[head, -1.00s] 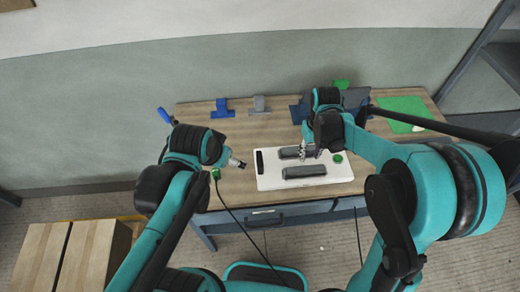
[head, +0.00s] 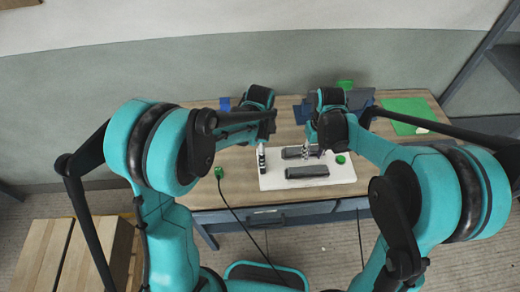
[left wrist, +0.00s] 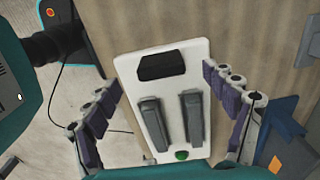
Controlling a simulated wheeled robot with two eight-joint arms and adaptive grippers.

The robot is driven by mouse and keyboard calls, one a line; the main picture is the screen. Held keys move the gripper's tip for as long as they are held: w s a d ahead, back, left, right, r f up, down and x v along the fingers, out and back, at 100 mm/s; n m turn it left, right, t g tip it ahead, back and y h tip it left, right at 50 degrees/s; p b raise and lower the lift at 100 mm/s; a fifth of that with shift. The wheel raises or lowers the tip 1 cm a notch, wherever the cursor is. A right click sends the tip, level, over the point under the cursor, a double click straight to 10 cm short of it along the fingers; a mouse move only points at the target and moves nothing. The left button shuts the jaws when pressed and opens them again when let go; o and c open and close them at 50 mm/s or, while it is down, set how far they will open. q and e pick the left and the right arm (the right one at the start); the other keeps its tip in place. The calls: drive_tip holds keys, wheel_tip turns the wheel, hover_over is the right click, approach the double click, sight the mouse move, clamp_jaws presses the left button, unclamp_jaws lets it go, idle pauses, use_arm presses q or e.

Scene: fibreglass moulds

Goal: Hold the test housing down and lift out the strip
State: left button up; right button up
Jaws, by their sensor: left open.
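A white plate (head: 300,182) lies on the wooden table, with two long grey blocks (head: 307,171) and (head: 296,152) and a round green button (head: 341,159) on it. The left wrist view shows the plate (left wrist: 143,93), both blocks (left wrist: 154,122) and (left wrist: 192,118), and a black block (left wrist: 162,65) at one end. I cannot tell which part is the strip. My left gripper (head: 261,157) is open above the plate's black-block end, its fingers (left wrist: 160,80) spread either side of the plate. My right gripper (head: 308,152) is at the far grey block; its fingers are too small to read.
Wooden boxes (head: 75,255) stand on the floor at the left.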

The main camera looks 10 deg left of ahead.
sight(307, 169)
use_arm(q)
wheel_tip(307, 169, down, 8)
drive_tip(key=shift+r, duration=0.15)
drive_tip(key=c, duration=1.6)
drive_tip(key=shift+o, duration=0.2)
use_arm(e)
drive_tip(key=o, duration=0.4)
drive_tip(key=f+m, duration=0.1)
drive_tip(key=m, duration=1.2)
drive_tip(key=f+m, duration=0.1)
drive_tip(key=m, duration=0.5)
drive_tip(key=shift+w+a+f+m, duration=0.1)
drive_tip(key=shift+w+f+m, duration=0.1)
drive_tip(key=shift+f+m, duration=0.15)
drive_tip(key=shift+s+a+f, duration=0.1)
drive_tip(key=shift+s+f, duration=0.05)
drive_tip(key=shift+f, duration=1.45)
drive_tip(key=shift+s+f, duration=0.1)
drive_tip(key=shift+f, duration=1.45)
